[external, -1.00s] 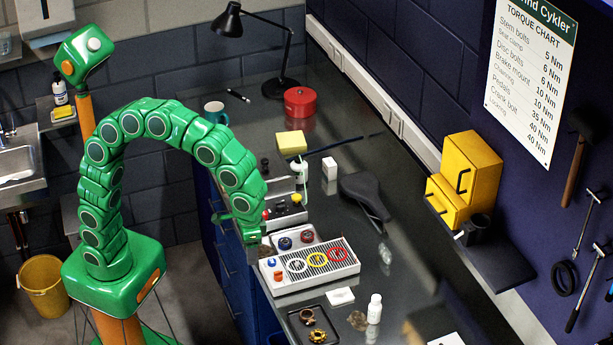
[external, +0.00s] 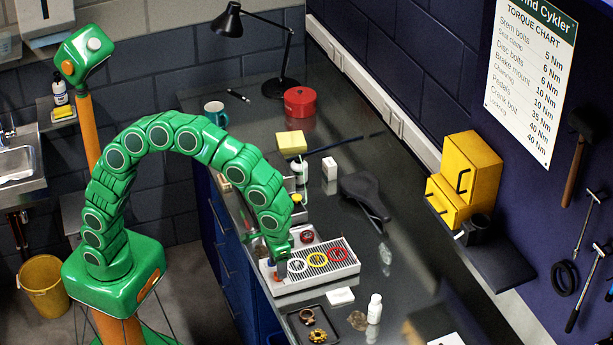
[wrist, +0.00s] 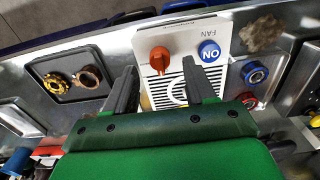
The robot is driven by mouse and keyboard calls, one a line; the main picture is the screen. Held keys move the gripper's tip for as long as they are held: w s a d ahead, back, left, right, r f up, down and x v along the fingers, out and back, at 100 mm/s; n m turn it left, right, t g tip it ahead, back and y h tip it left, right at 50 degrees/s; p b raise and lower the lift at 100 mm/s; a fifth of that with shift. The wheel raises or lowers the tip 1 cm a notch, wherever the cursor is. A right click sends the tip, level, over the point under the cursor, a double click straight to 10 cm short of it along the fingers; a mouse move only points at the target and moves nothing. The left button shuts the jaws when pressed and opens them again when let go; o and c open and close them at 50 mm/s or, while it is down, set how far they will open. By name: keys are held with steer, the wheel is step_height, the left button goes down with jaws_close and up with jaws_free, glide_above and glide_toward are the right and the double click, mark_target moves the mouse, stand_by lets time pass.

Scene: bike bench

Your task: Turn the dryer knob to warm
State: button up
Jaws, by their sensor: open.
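The dryer (external: 330,277) is a white box with a dark slatted grille on the bench. White, yellow and red rings lie on its grille in the external view. In the wrist view its top panel carries an orange-red knob (wrist: 159,58) beside a round blue ON button (wrist: 209,51), with the word FAN near them. My gripper (wrist: 163,80) is open and empty above the panel. Its fingers point toward the knob and the button, with the knob between the fingertips in the picture. Whether it touches the knob cannot be told. My arm covers part of the panel in the external view.
A dark tray (external: 312,323) with a brown ring and a gold cog stands in front of the dryer. A white bottle (external: 374,308) stands to the right of the tray. A black saddle (external: 363,196) and a yellow sponge (external: 291,142) lie farther back.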

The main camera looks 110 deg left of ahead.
steer(key=shift+f, duration=1.45)
jaws_close()
